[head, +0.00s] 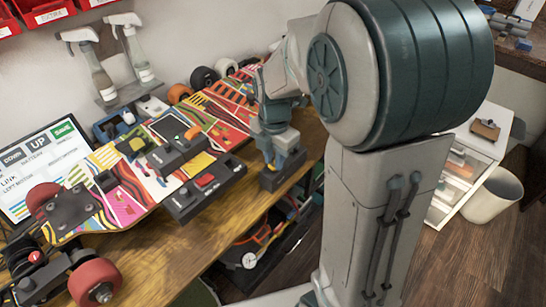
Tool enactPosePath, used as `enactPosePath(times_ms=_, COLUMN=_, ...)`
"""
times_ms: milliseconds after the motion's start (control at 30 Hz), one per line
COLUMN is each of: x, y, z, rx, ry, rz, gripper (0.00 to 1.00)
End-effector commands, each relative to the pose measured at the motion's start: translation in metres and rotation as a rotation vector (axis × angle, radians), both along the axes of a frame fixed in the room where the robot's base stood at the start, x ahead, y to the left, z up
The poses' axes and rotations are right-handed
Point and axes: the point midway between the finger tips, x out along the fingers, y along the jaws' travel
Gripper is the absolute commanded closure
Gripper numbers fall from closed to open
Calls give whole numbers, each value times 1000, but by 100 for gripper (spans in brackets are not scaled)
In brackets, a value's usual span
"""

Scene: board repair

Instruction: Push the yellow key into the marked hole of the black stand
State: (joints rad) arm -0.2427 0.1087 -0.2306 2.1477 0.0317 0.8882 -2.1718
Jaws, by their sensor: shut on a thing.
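My gripper (281,155) points down at the front edge of the wooden bench, right of the skateboard. It is shut, with its fingers just above or touching a black block (286,180), which looks like the black stand. The marked hole is also hidden from this side. I cannot tell whether the held thing touches the stand.
A colourful skateboard deck (112,172) lies along the bench. Black boxes with a red button (205,181), an orange knob and a green knob stand beside or on it. Wheels, spray bottles (132,50) and a screen (45,170) are behind. A bin (495,195) stands right.

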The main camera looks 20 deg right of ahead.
Motion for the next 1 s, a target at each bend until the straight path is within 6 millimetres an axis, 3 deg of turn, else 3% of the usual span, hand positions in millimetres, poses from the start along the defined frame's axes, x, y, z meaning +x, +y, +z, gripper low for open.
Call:
enactPosePath(times_ms=267, x=0, y=0, z=-1, rx=0, ry=0, rz=0, gripper=100)
enactPosePath(times_ms=300, x=0, y=0, z=-1, rx=0, ry=0, rz=0, gripper=71)
enactPosePath(times_ms=367, x=0, y=0, z=-1, rx=0, ry=0, rz=0, gripper=54)
enactPosePath(times_ms=567, x=0, y=0, z=-1, rx=0, ry=0, rz=0, gripper=54)
enactPosePath(times_ms=633, x=0, y=0, z=-1, rx=0, ry=0, rz=0, gripper=41)
enactPosePath(times_ms=1000, x=0, y=0, z=-1, rx=0, ry=0, rz=0, gripper=41)
